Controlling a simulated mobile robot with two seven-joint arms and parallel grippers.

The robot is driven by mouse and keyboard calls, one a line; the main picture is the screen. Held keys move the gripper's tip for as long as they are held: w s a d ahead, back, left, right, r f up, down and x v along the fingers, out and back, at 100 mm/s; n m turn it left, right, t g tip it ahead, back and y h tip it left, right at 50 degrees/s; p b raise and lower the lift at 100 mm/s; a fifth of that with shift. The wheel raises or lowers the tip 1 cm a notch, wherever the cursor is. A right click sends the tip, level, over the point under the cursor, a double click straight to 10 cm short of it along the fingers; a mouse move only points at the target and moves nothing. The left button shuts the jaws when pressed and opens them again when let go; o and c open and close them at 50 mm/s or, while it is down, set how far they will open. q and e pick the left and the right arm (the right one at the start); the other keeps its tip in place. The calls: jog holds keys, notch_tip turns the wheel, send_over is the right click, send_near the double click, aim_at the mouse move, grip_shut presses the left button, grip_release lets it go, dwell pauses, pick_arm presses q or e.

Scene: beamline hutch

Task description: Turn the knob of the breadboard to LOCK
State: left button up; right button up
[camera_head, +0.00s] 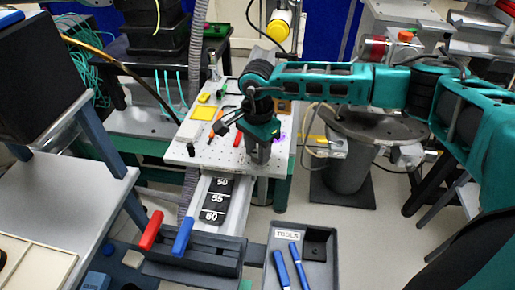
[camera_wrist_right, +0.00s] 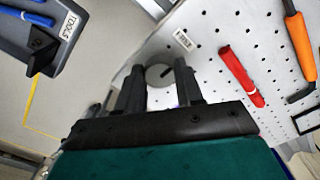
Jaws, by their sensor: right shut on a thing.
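The breadboard (camera_head: 182,157) is a white perforated plate in the middle of the head view; it fills much of the right wrist view (camera_wrist_right: 215,45). The knob (camera_wrist_right: 160,73) is a small grey round piece with a dark slot, near the board's edge in the wrist view. My right gripper (camera_wrist_right: 160,72) points at the board with a finger on each side of the knob and is shut on it. In the head view my right gripper (camera_head: 258,158) comes down over the board's front right part and hides the knob. The LOCK mark cannot be made out. My left gripper is not in view.
A red marker (camera_wrist_right: 240,77) and an orange-handled hex key (camera_wrist_right: 299,45) lie on the board, with a yellow pad (camera_head: 203,113) farther left. In front are a rail marked 50, 55, 60 (camera_head: 217,198), a black box with red and blue handles (camera_head: 200,262) and a TOOLS tray (camera_head: 318,268).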

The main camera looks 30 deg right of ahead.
jog(key=shift+m, duration=0.3)
jog(key=m+b, duration=0.1)
jog(key=m, duration=0.7)
jog(key=shift+m+b, duration=0.3)
jog(key=shift+m, duration=0.1)
jog(key=m, duration=0.4)
jog(key=shift+d+m, duration=0.1)
jog(key=shift+m, duration=2.1)
jog(key=shift+w, duration=0.1)
jog(key=o, duration=1)
jog(key=shift+o, duration=0.2)
